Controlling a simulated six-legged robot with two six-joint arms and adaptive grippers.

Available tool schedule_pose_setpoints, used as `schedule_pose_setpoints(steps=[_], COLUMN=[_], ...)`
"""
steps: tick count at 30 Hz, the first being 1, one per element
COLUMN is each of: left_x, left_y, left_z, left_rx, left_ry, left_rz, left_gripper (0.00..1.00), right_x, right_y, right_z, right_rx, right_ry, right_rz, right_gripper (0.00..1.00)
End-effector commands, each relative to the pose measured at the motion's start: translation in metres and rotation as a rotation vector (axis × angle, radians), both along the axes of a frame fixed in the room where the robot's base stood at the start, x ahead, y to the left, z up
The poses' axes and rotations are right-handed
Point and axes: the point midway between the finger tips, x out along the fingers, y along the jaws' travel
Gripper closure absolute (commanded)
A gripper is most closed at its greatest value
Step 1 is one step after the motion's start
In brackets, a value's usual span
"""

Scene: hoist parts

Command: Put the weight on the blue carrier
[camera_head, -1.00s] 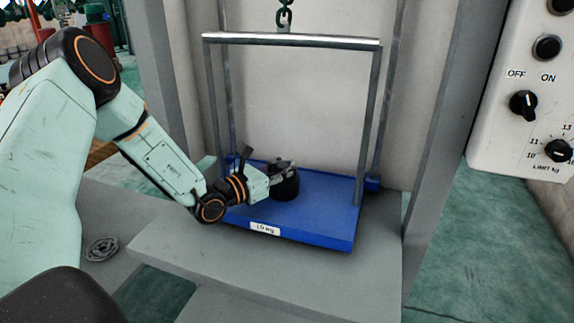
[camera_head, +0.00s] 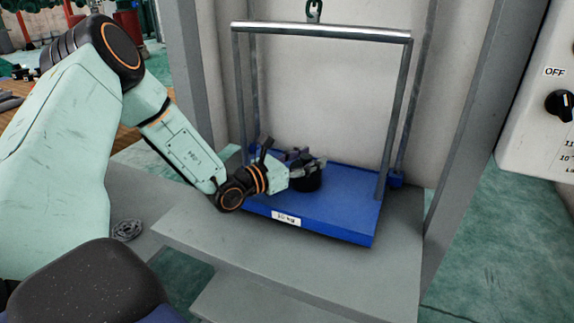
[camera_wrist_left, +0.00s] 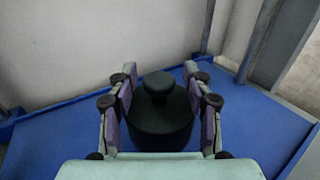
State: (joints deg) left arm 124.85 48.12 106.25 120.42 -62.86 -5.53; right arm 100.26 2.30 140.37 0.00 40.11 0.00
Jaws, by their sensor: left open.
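The black weight (camera_head: 309,183) with a knob on top stands upright on the blue carrier (camera_head: 340,215), toward its left part. My left gripper (camera_head: 307,168) is open around the weight. In the left wrist view, the weight (camera_wrist_left: 160,118) stands between the two spread fingers of the left gripper (camera_wrist_left: 158,95). The blue carrier also shows beneath it (camera_wrist_left: 255,125). Whether a finger touches the weight I cannot tell. My right gripper is not in view.
A metal frame with a top bar (camera_head: 320,32) rises from the carrier and hangs from a chain (camera_head: 314,11). A grey step (camera_head: 300,262) lies under the carrier. A control box (camera_head: 545,100) is at the right. A round grey part (camera_head: 127,230) lies at the left.

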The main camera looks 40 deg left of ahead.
Motion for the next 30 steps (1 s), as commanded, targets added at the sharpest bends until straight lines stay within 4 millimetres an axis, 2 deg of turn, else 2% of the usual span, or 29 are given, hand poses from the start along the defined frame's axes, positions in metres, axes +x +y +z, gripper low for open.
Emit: schedule_pose_setpoints(steps=[21, 30], left_x=[-0.086, -0.106], left_y=[0.026, 0.031], left_z=[0.006, 0.004], left_rx=[-0.004, -0.001], left_ry=[0.0, -0.002], left_rz=[0.005, 0.002], left_gripper=[0.5, 0.5], right_x=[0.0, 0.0], right_y=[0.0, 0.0], right_z=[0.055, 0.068], right_rx=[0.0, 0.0], right_ry=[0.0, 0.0], right_rz=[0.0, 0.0], right_gripper=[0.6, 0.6])
